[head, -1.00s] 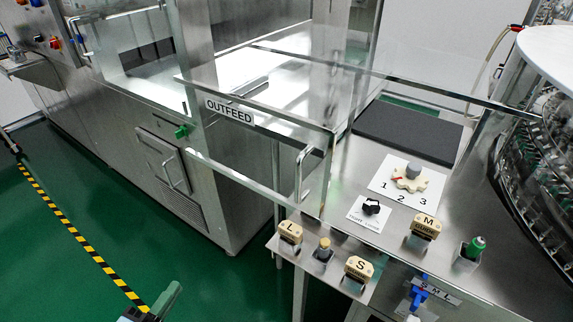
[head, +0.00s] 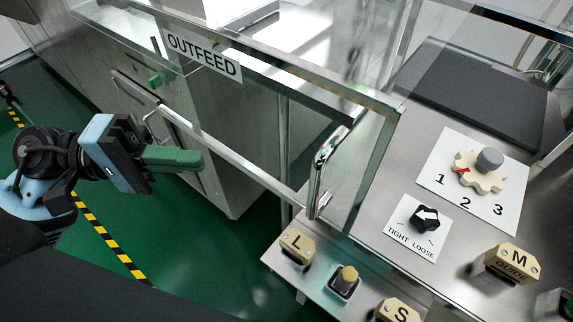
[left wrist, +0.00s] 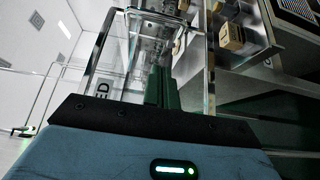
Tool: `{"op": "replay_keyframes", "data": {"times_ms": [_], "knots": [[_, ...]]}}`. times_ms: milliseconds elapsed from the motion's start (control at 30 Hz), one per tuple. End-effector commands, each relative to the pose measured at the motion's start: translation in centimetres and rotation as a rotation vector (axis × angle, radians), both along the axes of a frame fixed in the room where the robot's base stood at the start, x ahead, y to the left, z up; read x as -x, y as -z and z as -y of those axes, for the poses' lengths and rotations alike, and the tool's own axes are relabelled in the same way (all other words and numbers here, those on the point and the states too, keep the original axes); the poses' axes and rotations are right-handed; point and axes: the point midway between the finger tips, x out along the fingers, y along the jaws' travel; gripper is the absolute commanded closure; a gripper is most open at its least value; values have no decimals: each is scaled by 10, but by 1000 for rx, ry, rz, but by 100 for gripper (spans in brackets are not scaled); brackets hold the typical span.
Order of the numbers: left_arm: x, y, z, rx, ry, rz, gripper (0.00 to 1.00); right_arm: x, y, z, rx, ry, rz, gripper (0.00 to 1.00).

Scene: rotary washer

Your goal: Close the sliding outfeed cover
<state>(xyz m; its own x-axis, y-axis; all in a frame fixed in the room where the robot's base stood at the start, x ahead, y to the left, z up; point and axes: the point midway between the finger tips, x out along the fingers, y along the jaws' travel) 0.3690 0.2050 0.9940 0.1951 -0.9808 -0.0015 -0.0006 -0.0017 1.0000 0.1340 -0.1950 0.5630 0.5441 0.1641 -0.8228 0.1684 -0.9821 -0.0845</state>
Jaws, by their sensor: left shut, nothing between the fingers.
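The outfeed cover is a clear panel in a metal frame with an OUTFEED label (head: 203,56), seen in the head view. Its upright metal handle (head: 325,172) is at the frame's right end, above the small control shelf. My left gripper (head: 200,160) is shut and empty, its green fingers pointing right toward the handle. It is to the left of the handle and apart from it, in front of the cover. In the left wrist view the green fingers (left wrist: 161,88) are together, with the cover frame beyond them. My right gripper is not in view.
A metal shelf below the handle carries blocks marked L (head: 296,246) and S (head: 398,311) and a yellow-topped knob (head: 347,278). A numbered dial (head: 481,172) and a black TIGHT/LOOSE knob (head: 424,217) sit on the metal top. Green floor lies open at left.

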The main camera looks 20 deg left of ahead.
Motion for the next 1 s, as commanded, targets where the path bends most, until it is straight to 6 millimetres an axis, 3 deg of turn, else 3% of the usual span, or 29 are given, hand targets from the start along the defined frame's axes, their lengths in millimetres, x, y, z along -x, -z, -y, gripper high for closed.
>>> {"op": "replay_keyframes", "data": {"times_ms": [167,367,900,1000], "knots": [[0,-1,2,0,1,2,100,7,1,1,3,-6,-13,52],[-3,-3,17,4,2,0,100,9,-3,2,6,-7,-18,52],[-19,-6,101,7,2,1,100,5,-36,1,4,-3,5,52],[-10,-5,113,6,2,-2,100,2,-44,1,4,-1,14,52]]}}
